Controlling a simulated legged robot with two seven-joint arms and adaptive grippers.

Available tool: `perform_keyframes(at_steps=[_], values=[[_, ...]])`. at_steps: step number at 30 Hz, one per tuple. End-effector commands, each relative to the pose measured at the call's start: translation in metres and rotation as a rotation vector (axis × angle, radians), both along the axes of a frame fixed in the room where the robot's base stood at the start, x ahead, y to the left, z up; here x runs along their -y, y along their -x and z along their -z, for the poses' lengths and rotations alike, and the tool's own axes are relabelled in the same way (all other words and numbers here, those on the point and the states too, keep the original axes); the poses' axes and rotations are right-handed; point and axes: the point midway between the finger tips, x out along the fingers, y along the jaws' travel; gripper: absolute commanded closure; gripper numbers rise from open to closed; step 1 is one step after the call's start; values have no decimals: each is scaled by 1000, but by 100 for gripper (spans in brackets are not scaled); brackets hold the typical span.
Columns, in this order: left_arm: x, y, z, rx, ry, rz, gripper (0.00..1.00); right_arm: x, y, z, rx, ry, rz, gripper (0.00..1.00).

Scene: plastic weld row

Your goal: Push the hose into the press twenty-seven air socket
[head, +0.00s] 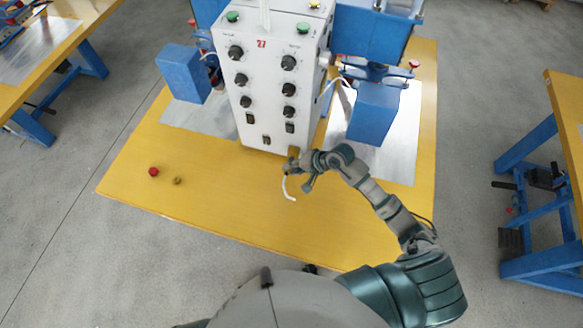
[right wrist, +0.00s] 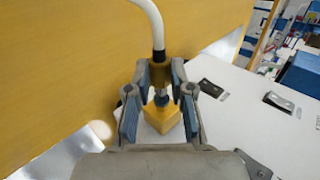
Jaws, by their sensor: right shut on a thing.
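The white hose (head: 288,188) hangs curved below my right gripper (head: 290,165) in the head view. In the right wrist view the white hose (right wrist: 151,25) ends in a brass collar (right wrist: 160,73), and my right gripper (right wrist: 161,82) is shut on this end. A dark tip below the collar points at the yellow socket block (right wrist: 163,117). The tip lines up with the block; I cannot tell if it is inside or just above it. The block (head: 294,151) sits low on the front of the white press box marked 27 (head: 262,120). My left gripper is not in view.
A red button (head: 153,172) and a small brass piece (head: 177,181) lie on the yellow table (head: 225,195) at left. Blue press units (head: 376,112) stand beside the box over metal plates. The table front is mostly clear.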

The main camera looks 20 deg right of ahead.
Motion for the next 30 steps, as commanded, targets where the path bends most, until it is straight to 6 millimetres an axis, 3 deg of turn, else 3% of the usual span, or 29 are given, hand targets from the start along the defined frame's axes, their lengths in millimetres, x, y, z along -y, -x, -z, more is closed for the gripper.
perform_keyframes(at_steps=[30], values=[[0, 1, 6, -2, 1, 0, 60, 1, -2, 0, 1, 0, 1, 100]])
